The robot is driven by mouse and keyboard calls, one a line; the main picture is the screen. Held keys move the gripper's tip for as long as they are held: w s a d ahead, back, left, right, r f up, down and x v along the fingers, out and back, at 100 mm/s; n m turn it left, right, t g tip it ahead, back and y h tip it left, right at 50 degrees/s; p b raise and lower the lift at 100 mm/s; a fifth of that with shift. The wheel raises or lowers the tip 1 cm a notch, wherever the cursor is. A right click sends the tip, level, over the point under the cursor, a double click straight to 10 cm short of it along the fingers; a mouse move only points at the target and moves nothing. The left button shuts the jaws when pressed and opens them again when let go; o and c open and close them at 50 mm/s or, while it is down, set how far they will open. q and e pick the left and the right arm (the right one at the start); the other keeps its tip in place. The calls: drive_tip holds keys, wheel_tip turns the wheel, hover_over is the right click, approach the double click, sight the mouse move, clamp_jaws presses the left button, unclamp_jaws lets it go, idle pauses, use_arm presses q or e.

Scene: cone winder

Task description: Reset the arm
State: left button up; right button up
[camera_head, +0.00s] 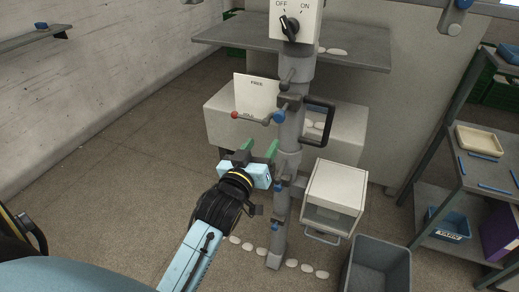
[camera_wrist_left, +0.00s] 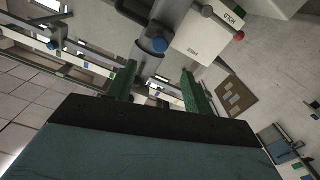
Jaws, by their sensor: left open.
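A lever with a red ball end (camera_head: 235,115) reaches left from the grey post, low across a white card (camera_head: 258,94) that reads FREE at its top. Lettering at the card's lower edge is partly covered by the lever. The left wrist view shows the card (camera_wrist_left: 200,40) with FREE and HOLD, the red ball (camera_wrist_left: 239,36) and a blue knob (camera_wrist_left: 158,45). My left gripper (camera_head: 257,152) is below the lever, near the post. Its green fingers are apart, with nothing visibly held between them; they also show in the left wrist view (camera_wrist_left: 158,75).
The grey post (camera_head: 290,135) carries an OFF/ON switch box (camera_head: 295,22) and a black handle (camera_head: 319,120). A white box (camera_head: 335,190) and a grey bin (camera_head: 378,270) stand right. A shelf rack (camera_head: 490,175) is at far right. Floor at left is clear.

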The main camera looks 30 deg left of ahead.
use_arm(q)
drive_tip(key=shift+s, duration=0.1)
idle(0.4)
drive_tip(key=s+d+f+m+g+h+b, duration=0.1)
drive_tip(key=s+d+f+g+b, duration=0.15)
drive_tip(key=f, duration=1.15)
drive_tip(key=s+d+f+m+g+h+b, duration=0.1)
drive_tip(key=s+f+m+g+b, duration=0.2)
drive_tip(key=f, duration=1.1)
drive_tip(key=s+d+f+g+h+b, duration=0.1)
drive_tip(key=s+d+f+g, duration=0.2)
drive_tip(key=f, duration=1.1)
drive_tip(key=s+a+f+m+g+b, duration=0.2)
drive_tip(key=s+f+g+b, duration=0.25)
drive_tip(key=s+f, duration=1.4)
drive_tip(key=s+a+f+g, duration=0.1)
drive_tip(key=s+f+g, duration=0.1)
drive_tip(key=s, duration=0.6)
drive_tip(key=s+a+f+m+g+b, duration=0.1)
drive_tip(key=s+f, duration=0.3)
drive_tip(key=s, duration=0.4)
drive_tip(key=shift+a+f+g, duration=0.4)
drive_tip(key=shift+a, duration=0.25)
